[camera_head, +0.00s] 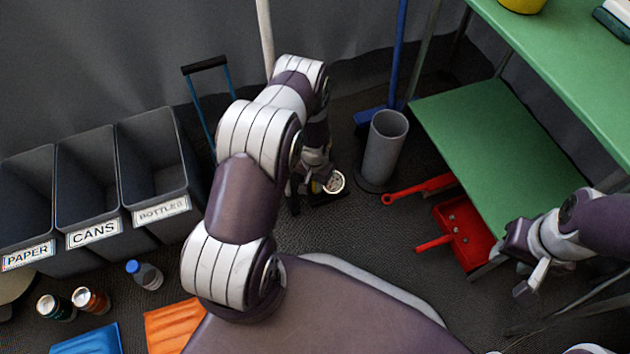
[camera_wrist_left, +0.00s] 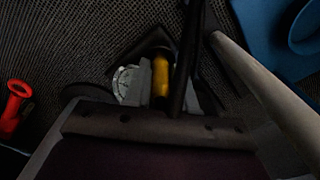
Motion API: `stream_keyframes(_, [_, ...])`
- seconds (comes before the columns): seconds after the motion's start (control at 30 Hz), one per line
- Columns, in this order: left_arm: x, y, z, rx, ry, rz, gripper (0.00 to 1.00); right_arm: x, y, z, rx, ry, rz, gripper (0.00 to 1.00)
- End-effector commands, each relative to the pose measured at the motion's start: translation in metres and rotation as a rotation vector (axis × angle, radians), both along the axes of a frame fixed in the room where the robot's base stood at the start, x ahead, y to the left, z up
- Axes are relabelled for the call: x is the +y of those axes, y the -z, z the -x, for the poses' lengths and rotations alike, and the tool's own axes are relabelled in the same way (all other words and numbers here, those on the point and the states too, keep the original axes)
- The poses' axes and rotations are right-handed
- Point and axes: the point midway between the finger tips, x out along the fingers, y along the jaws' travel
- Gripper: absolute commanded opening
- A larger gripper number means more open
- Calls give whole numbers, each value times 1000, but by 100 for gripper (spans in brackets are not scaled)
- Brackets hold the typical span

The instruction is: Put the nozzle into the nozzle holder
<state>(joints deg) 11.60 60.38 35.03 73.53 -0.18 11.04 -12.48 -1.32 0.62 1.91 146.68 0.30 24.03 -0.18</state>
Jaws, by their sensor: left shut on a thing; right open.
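My left gripper (camera_head: 316,188) reaches down near the floor at the centre of the head view, beside a round white gauge (camera_head: 335,182) on a dark base. It is shut on a small yellow piece, which looks like the nozzle (camera_wrist_left: 160,76) and lies between its fingers in the left wrist view. The gauge (camera_wrist_left: 129,84) shows just left of the fingers there. A black hose or tube (camera_wrist_left: 192,50) runs up beside the yellow piece. I cannot make out the nozzle holder; the fingers and shadow hide much of this spot. My right gripper (camera_head: 533,284) is open and empty at the right.
A grey bin (camera_head: 384,150) stands right of the gauge. A red dustpan (camera_head: 462,232) lies near the green shelf (camera_head: 490,135). Three labelled bins (camera_head: 95,190) stand at the left. A pale pole (camera_wrist_left: 262,85) crosses the wrist view.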

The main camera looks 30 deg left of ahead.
Motion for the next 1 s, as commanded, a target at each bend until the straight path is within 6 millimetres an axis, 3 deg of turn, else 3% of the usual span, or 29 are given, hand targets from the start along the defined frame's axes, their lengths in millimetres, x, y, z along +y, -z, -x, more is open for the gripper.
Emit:
stream_keyframes(0.67, [0,9,0,0,0,0,0,0,6,0,0,0,0,43])
stream_keyframes(0.7, [0,9,0,0,0,0,34,0,6,0,0,0,0,43])
stream_keyframes(0.77, [0,9,0,0,0,0,54,0,6,0,0,0,0,43])
stream_keyframes(0.97, [0,9,0,0,0,0,55,0,6,0,0,0,0,43])
stream_keyframes(1.0, [0,9,0,0,0,0,61,0,6,0,0,0,0,43])
